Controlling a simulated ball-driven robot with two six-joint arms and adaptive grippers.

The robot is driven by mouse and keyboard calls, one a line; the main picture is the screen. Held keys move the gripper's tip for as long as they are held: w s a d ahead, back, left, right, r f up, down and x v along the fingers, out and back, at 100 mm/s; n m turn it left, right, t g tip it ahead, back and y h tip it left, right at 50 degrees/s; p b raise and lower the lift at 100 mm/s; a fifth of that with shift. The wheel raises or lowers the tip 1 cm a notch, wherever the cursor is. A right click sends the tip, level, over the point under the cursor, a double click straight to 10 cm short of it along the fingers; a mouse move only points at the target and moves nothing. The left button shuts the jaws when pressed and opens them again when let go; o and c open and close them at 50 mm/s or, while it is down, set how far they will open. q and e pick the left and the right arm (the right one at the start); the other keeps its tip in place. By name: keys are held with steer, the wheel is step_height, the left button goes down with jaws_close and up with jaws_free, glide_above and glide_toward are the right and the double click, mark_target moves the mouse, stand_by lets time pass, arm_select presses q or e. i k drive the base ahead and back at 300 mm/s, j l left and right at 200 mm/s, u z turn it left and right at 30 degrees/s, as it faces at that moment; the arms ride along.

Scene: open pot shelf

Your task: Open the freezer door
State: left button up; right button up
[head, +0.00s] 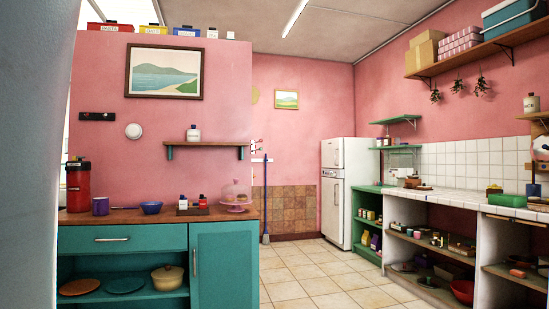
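A white fridge-freezer (361,166) stands upright against the back wall in the head view, some way off across the tiled floor. Its freezer door (330,154) is the small upper one, above the taller fridge door (329,212). Both doors look shut. Neither of my grippers is in view.
A teal cabinet (122,262) with a wooden top stands at the near left. Open shelving under a white tiled counter (455,201) runs along the right. The tiled floor (318,275) between them is clear. A broom (265,210) leans at the back.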

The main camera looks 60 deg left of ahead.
mark_target(332, 150)
steer(key=u, duration=1.5)
